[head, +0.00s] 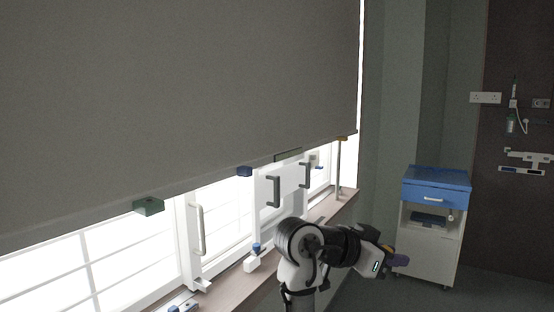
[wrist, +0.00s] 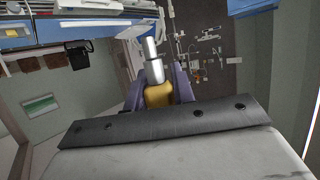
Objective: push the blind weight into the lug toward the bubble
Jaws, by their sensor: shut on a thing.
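The grey blind (head: 190,90) hangs with its bottom edge sloping, lower at the left. Along that edge are a green block (head: 148,205), a blue block (head: 244,171), a dull green strip (head: 288,156) and a small amber piece (head: 347,137). I cannot tell which is the lug or bubble. My gripper (head: 398,259) is right of the window, apart from the blind. In the wrist view, its purple fingers (wrist: 158,92) are shut on an amber block with a silver cylinder (wrist: 153,62), apparently the weight.
White window frames with a pale handle (head: 197,230) and dark handles (head: 273,191) stand behind the sill (head: 345,196). A small blue-tipped white fitting (head: 253,259) is near the sill. A bedside cabinet with a blue top (head: 436,184) stands right of my arm.

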